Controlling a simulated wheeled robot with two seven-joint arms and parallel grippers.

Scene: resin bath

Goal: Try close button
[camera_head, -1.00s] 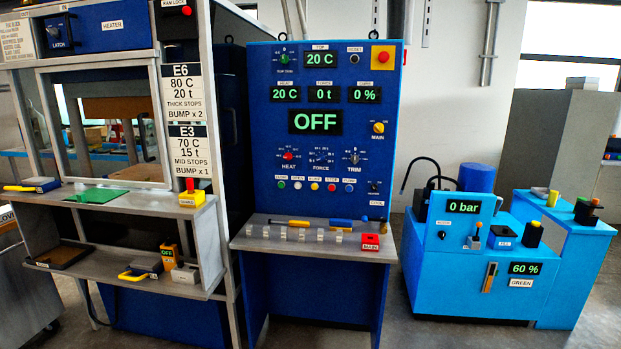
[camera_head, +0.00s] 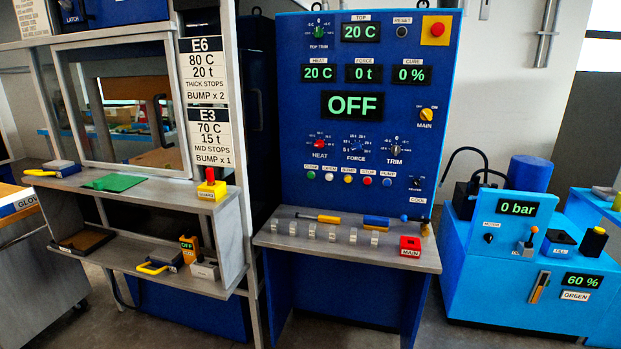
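The close button seems to be the green button (camera_head: 311,175) at the left end of the row of buttons on the blue control panel (camera_head: 450,105); its small label is hard to read. To its right are a white button (camera_head: 329,176), a yellow button (camera_head: 348,179), a red button (camera_head: 367,181) and a blue one (camera_head: 387,183). The large panel display (camera_head: 351,105) reads OFF. A yellow MAIN switch (camera_head: 426,114) sits on the panel's right side. Neither of my grippers is in view.
A light-blue pump unit (camera_head: 470,270) stands right. Grey floor shows between them.

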